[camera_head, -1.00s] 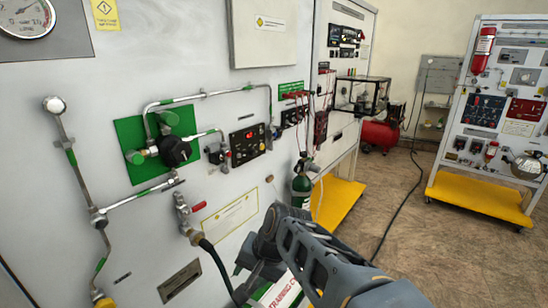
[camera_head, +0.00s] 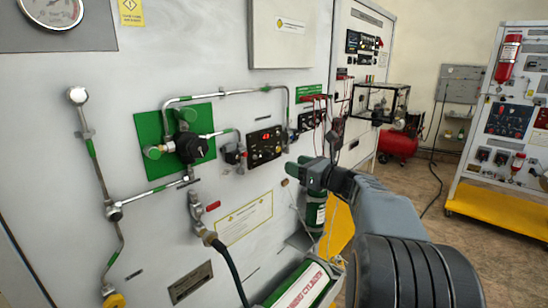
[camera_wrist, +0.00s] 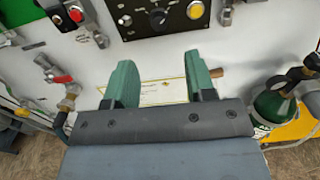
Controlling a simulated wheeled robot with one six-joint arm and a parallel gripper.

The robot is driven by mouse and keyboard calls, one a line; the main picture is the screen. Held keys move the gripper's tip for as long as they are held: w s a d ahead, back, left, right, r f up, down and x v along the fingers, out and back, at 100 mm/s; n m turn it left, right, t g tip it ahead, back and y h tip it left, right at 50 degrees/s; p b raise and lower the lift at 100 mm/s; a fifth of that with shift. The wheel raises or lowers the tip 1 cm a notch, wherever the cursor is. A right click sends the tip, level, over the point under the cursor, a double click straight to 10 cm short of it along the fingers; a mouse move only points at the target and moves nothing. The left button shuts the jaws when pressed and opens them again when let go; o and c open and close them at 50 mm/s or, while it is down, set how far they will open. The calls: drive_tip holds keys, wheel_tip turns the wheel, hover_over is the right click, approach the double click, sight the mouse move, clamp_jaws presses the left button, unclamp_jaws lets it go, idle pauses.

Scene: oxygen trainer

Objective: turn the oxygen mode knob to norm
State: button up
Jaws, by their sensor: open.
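The black control panel (camera_head: 265,146) with a small red display is on the white wall, right of the green plate. In the wrist view its lower part (camera_wrist: 140,30) is at the top edge. It carries a dark round knob (camera_wrist: 158,16) with a pale pointer and a yellow button (camera_wrist: 195,10). I cannot read the knob's labels or setting. My gripper (camera_head: 302,171) is in front of the wall, right of and slightly below the panel in the head view. In the wrist view its green fingers (camera_wrist: 162,78) are apart and empty, below the knob and not touching it.
A valve with a red handle (camera_head: 212,206) and hose is lower left of the panel. Pipes and a black regulator (camera_head: 190,147) are farther left. A green cylinder (camera_wrist: 275,105) stands right of my gripper. Open floor lies at the right.

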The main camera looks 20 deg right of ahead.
sight(271, 156)
drive_tip(key=p+x, duration=0.1)
drive_tip(key=x, duration=0.8)
drive_tip(key=shift+w+a, duration=0.1)
drive_tip(key=shift+w, duration=0.05)
drive_tip(key=c, duration=0.9)
